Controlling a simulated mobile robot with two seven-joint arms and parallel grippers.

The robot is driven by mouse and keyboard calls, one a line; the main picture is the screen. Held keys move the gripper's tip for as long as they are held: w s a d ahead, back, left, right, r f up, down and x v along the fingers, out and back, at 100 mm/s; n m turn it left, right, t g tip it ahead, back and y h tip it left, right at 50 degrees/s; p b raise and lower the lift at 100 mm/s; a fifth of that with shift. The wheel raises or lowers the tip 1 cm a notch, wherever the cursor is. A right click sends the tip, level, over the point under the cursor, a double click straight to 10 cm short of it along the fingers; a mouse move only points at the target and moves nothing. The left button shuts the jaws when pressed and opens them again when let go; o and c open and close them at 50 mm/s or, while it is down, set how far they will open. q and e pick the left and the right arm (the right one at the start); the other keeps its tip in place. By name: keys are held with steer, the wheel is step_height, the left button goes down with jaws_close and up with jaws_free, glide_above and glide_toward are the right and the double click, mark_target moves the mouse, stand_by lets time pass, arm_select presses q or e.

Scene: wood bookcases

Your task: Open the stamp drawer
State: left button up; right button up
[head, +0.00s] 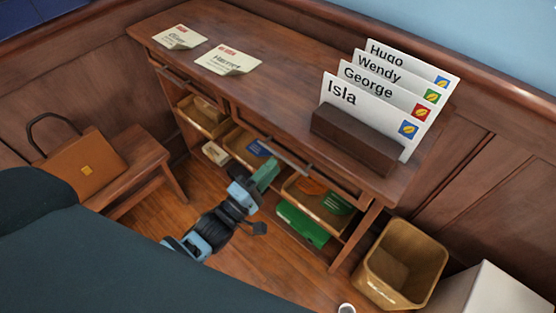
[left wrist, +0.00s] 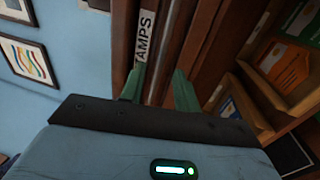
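The wooden desk (head: 270,95) has drawers with long bar handles under its top. My left gripper (head: 268,177) is low in front of the desk, near the end of a bar handle (head: 285,158). The drawer looks shut. My right gripper is not in view.
Open trays (head: 318,204) with cards sit below the drawers. A card holder (head: 355,142) with several name cards and two notes (head: 228,61) rest on the desktop. A waste bin (head: 400,265) stands right. A bench (head: 135,178) with a brown bag (head: 80,162) stands left.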

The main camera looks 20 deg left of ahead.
arm_select(q)
steer(key=x, duration=0.3)
steer(key=shift+w, duration=0.15)
jaws_close()
stand_by(0.3)
